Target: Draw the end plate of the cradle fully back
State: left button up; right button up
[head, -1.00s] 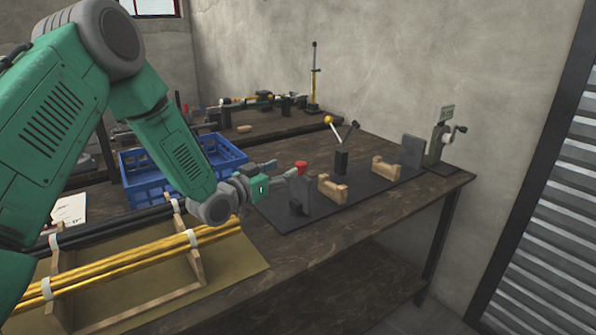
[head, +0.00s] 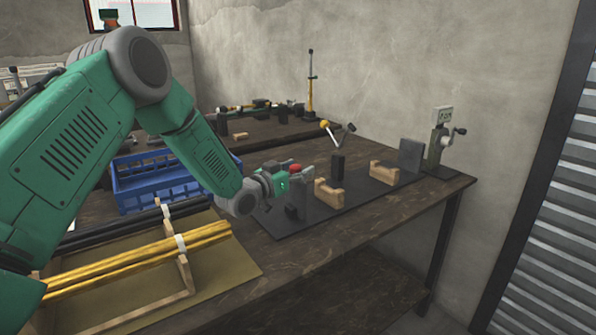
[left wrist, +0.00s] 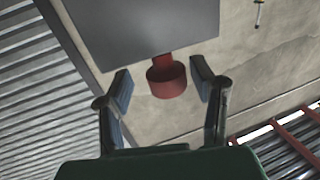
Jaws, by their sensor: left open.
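A wooden-block cradle (head: 330,192) stands on a dark base on the bench. A red knob (head: 295,168) shows at the near end, among my left gripper's fingers (head: 290,172). In the left wrist view the red knob (left wrist: 168,80) sits between the open fingers (left wrist: 165,92), with a gap on each side. A grey plate (left wrist: 140,28) lies behind it, joined by a short red stem. My right gripper is not in view.
A blue crate (head: 155,190) is behind my left arm. Yellow and black rods lie on a wooden rack (head: 150,303) at the left. A yellow-tipped lever (head: 325,124) and a crank device (head: 441,140) stand farther along. The bench's front right is clear.

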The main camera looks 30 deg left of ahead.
pick_arm(q)
jog(key=shift+a+f, duration=0.1)
jog(key=shift+a, duration=0.35)
jog(key=c, duration=0.4)
jog(key=shift+a+f, duration=0.1)
jog(key=shift+a, duration=0.05)
grip_shut()
jog(key=shift+s, duration=0.3)
jog(key=s+a+p, duration=0.2)
jog(key=s+p, duration=0.1)
jog(key=s, duration=0.3)
jog(key=shift+s+a, duration=0.25)
jog(key=shift+a, duration=0.1)
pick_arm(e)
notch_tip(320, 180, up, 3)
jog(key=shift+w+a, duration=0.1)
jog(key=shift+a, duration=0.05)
